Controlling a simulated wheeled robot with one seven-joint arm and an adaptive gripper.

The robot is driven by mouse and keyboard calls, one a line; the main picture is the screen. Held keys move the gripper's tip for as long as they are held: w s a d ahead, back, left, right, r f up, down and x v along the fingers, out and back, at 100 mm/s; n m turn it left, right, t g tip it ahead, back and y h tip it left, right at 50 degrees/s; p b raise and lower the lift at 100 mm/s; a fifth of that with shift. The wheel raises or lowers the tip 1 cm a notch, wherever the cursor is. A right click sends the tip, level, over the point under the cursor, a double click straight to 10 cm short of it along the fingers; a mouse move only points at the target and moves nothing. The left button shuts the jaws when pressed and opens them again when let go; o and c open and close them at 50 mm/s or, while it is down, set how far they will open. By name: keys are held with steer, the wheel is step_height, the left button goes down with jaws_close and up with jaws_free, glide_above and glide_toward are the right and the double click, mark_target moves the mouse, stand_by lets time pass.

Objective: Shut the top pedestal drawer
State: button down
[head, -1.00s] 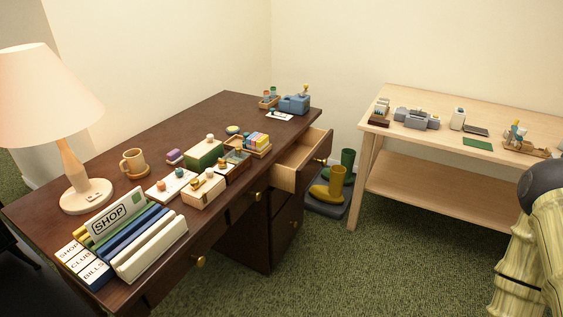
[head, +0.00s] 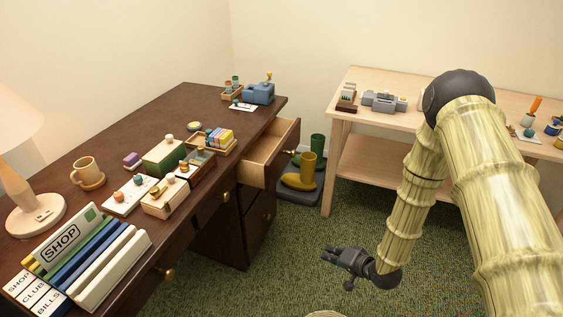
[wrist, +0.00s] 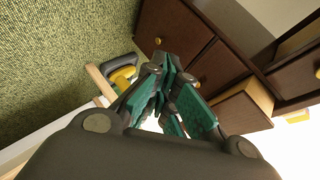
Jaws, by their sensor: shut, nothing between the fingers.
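The top pedestal drawer (head: 267,156) stands pulled out from the far end of the dark brown desk (head: 140,128), its pale wooden inside showing. Its dark front with a knob faces right in the head view. In the wrist view the open drawer (wrist: 246,103) shows right of the fingers, with the closed drawer fronts (wrist: 193,62) of the pedestal beside it. My gripper (head: 331,253) is shut and empty. It hangs over the green carpet, in front of and to the right of the pedestal, apart from the drawer.
A light wooden table (head: 370,125) with small items stands at the back right. Yellow boots (head: 305,170) and green boots sit on a dark tray between desk and table. A lamp (head: 30,190), mug (head: 88,173) and boxes crowd the desk. Carpet before the pedestal is clear.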

steer(key=w+a+r+y, duration=0.3)
steer(key=w+r+y, duration=0.2)
steer(key=w+r, duration=0.65)
steer(key=n+g+y, duration=0.1)
steer(key=g+y, duration=0.2)
steer(key=y, duration=0.2)
glide_toward(275, 159)
steer(key=x, duration=0.7)
steer(key=shift+s+a, duration=0.15)
steer(key=shift+s, duration=0.05)
steer(key=shift+a+r, duration=0.1)
steer(key=shift+r, duration=0.05)
